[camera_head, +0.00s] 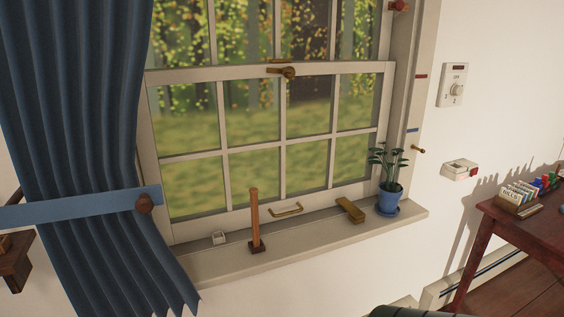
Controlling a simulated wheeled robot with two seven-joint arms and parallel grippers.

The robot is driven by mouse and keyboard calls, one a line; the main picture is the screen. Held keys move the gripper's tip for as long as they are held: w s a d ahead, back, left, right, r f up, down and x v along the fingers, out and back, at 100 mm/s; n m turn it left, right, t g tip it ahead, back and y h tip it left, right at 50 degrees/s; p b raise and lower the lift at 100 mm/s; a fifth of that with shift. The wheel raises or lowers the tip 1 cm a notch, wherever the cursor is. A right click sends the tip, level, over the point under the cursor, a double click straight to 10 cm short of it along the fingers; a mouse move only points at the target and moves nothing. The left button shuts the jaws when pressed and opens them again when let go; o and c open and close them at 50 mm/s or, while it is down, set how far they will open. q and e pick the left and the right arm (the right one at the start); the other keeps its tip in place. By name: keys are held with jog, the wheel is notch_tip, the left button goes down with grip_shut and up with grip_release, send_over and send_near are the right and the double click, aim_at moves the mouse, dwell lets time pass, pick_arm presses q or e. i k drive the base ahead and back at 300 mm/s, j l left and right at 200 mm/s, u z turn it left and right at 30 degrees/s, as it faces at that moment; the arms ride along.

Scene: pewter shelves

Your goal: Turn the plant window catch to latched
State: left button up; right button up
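The window catch (288,72), a small brass piece with a rounded end, sits at the middle of the rail where the two sashes meet. A thin brass strip (279,61) lies just above it on the upper side of that rail. The catch is too small here to tell for sure which way its lever is set. The plant (386,167) stands in a blue pot (388,198) on a blue saucer at the right end of the sill. Neither of my grippers shows in the head view.
A brass handle (286,210) is on the lower sash. A blue curtain (85,130) hangs left; a red-brown desk (520,225) stands right.

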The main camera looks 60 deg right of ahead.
aim_at(288, 72)
jog(key=z, duration=1.6)
jog(key=i+l, duration=0.45)
